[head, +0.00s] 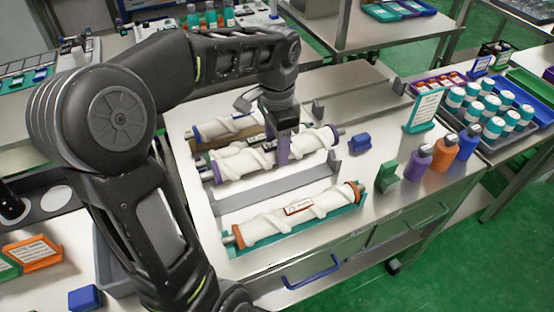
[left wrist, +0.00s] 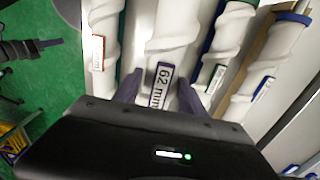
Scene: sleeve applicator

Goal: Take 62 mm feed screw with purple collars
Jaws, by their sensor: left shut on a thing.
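The white 62 mm feed screw with purple collars (head: 240,168) lies across the bench's left part in the head view, between other screws. My left gripper (head: 284,158) is shut on it from above, near its middle. In the left wrist view, the fingers of my left gripper (left wrist: 160,98) flank the "62 mm" label on this feed screw (left wrist: 170,45). The head view does not show clearly whether the screw is clear of its support. The gripper hides part of its far side. My right gripper is not in view.
A screw with orange collars (head: 270,224) lies in a teal tray in front. A blue-collared screw (head: 225,127) lies behind, with another screw partly hidden between. Purple, orange and blue bottles (head: 442,155), a green block (head: 387,177) and a blue block (head: 360,144) stand to the right.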

